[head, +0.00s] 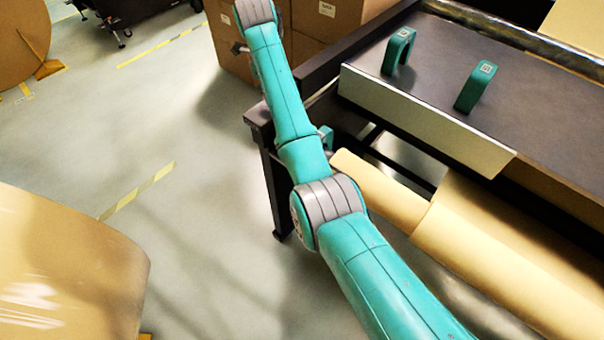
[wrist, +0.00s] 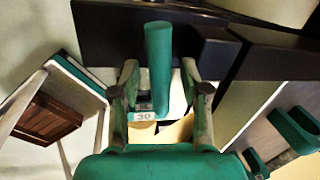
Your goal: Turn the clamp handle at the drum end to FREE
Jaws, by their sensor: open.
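In the wrist view a teal upright bar, which looks like the clamp handle (wrist: 158,55), stands between the two fingers of my gripper (wrist: 160,72). The fingers are open, one on each side of it, and I see a gap on both sides. A small pale label (wrist: 143,117) with dark marks, perhaps "30", shows at the bar's lower end. I cannot read FREE anywhere. In the head view a small teal piece (head: 327,136) shows beside my arm at the stand's end; it may be the handle. My gripper is not clearly seen there.
A dark stand (head: 264,140) carries kraft rolls (head: 470,230) below a dark table top (head: 450,75) with two teal loops (head: 475,87). Cardboard boxes (head: 235,50) stand behind. A big tan roll (head: 70,265) is at lower left. The floor between is clear.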

